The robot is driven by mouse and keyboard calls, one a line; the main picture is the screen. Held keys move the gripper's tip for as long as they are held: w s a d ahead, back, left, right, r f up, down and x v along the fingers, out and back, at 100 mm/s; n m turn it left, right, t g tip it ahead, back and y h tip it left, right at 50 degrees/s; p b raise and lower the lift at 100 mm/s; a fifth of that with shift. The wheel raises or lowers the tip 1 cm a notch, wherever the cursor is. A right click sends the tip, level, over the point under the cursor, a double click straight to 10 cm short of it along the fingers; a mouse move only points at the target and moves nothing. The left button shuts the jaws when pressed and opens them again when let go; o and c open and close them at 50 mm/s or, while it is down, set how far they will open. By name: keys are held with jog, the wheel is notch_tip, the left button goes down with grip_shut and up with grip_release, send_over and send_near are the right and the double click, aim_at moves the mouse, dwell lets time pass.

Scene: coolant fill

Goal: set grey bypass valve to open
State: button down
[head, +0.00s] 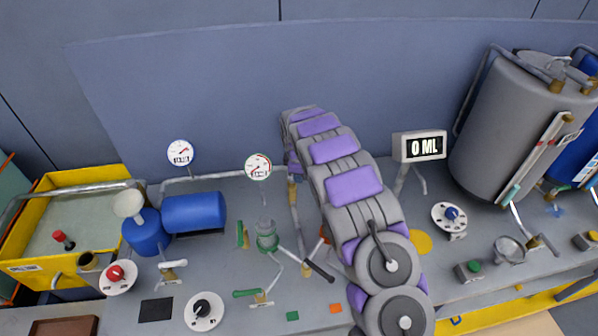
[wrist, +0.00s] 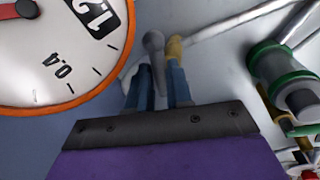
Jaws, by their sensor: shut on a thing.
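The grey lever handle (wrist: 153,42) of a valve stands between my fingers in the wrist view, next to a brass fitting (wrist: 175,48) on a pale pipe. I take it for the grey bypass valve. My gripper (wrist: 153,80), with two blue fingers, is shut on this handle. In the head view my own grey and purple arm covers most of the gripper and valve. I cannot tell from these frames which position the valve is in.
An orange-rimmed gauge (wrist: 60,50) is close on the left in the wrist view; a green-ringed fitting (wrist: 285,75) is on the right. In the head view, green-handled valves (head: 247,293), a blue tank (head: 195,212) and a 0 ML display (head: 424,146) stand around the arm.

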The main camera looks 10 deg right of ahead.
jog(key=shift+s+a+m+g+h, duration=0.2)
jog(key=shift+a+m, duration=0.1)
jog(key=shift+m, duration=1.3)
jog(key=shift+s+a+m+g+h, duration=0.2)
jog(key=shift+a+m, duration=0.1)
jog(key=shift+m, duration=1.3)
jog(key=shift+s+a+m+g+h, duration=0.2)
jog(key=shift+a+m, duration=0.1)
jog(key=shift+m, duration=1.3)
jog(key=c, duration=1)
grip_release()
jog(key=shift+c, duration=0.2)
jog(key=s+a+r+p, duration=0.1)
jog(key=a+r, duration=0.2)
jog(key=r, duration=1.4)
jog(key=shift+a, duration=0.2)
jog(key=shift+s, duration=0.1)
